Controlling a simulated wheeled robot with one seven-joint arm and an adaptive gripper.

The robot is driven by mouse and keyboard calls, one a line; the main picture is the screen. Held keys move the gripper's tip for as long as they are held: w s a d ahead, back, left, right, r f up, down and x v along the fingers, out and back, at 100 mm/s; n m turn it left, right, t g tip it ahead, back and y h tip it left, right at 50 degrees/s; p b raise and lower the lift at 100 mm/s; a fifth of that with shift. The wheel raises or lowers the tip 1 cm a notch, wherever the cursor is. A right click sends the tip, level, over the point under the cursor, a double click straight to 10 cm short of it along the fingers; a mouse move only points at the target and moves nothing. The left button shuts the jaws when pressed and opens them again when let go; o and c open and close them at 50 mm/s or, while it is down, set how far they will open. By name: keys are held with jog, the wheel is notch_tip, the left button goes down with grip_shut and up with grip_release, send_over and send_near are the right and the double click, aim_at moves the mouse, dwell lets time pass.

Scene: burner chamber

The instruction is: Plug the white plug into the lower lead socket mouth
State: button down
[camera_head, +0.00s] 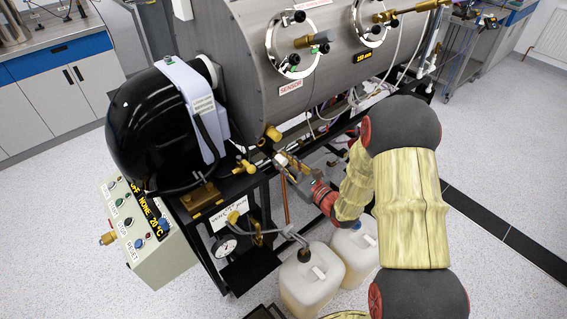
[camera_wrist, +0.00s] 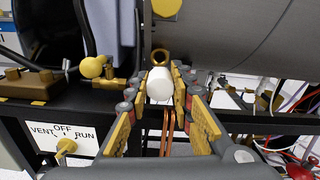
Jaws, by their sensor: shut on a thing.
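My gripper (camera_wrist: 158,92) is shut on the white plug (camera_wrist: 160,85), whose rounded white end shows between the yellow-padded fingers in the wrist view. A brass ring-shaped mouth (camera_wrist: 160,56) shows just beyond the plug, under the grey cylinder; it looks like the lower lead socket mouth. The plug lines up with it, but I cannot tell whether they touch. In the head view, my gripper (camera_head: 287,165) is below and right of a brass fitting (camera_head: 272,133) on the cylinder's lower edge.
The grey cylinder (camera_head: 330,70) stands on a black frame. A VENT/OFF/RUN valve panel (camera_wrist: 62,140) is at the wrist view's lower left. A control box (camera_head: 140,230) stands left, and white canisters (camera_head: 312,280) stand below my arm. Hoses and wires hang at the right.

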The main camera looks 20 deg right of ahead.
aim_at(284, 163)
jog(key=shift+r, duration=0.15)
dwell(0.3)
jog(key=shift+b+x, duration=0.4)
jog(key=shift+x, duration=2.45)
jog(key=shift+b+x, duration=0.35)
jog(key=shift+x, duration=0.65)
jog(key=shift+w+a, duration=0.25)
jog(key=shift+w, duration=0.05)
jog(key=shift+w, duration=0.2)
jog(key=c, duration=1.5)
grip_release()
jog(key=v, duration=1.2)
